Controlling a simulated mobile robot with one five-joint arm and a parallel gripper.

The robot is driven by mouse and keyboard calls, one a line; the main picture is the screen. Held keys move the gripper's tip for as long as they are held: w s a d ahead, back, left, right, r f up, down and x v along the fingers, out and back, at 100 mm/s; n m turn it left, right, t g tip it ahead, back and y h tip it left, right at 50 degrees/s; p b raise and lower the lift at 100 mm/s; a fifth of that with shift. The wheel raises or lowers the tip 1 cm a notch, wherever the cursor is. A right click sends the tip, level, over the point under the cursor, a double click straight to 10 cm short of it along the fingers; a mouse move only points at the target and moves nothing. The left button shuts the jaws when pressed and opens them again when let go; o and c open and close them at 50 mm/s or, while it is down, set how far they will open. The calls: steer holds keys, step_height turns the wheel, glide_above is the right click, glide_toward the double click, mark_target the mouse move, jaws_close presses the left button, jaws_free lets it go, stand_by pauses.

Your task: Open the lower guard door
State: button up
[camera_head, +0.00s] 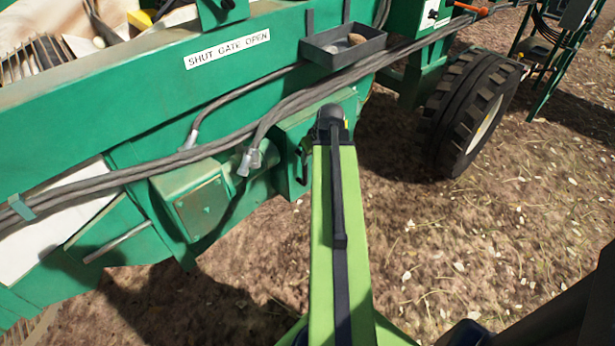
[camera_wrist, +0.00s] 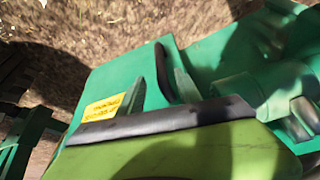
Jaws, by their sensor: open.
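In the wrist view a green panel (camera_wrist: 108,78) with a yellow label fills the middle; it appears to be the lower guard door, and it looks shut. A black bar handle (camera_wrist: 161,58) stands on it. My gripper (camera_wrist: 157,86) is open, with one dark green finger on each side of the handle's near end; whether they touch it cannot be told. In the head view a green box-like guard (camera_head: 285,130) with a dark handle (camera_head: 304,168) sits just left of my raised arm. My arm hides part of it, and my gripper does not show there.
Grey hoses (camera_head: 120,172) run across the green machine. A tyre (camera_head: 470,115) stands at the upper right. Bare ground (camera_head: 470,250) lies open at right.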

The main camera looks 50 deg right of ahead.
mark_target(307, 167)
steer(key=b+x, duration=0.9)
steer(key=x, duration=0.2)
steer(key=shift+w+f, duration=0.15)
steer(key=shift+f, duration=0.05)
steer(key=shift+r, duration=0.1)
steer(key=shift+c, duration=0.2)
jaws_close()
stand_by(0.4)
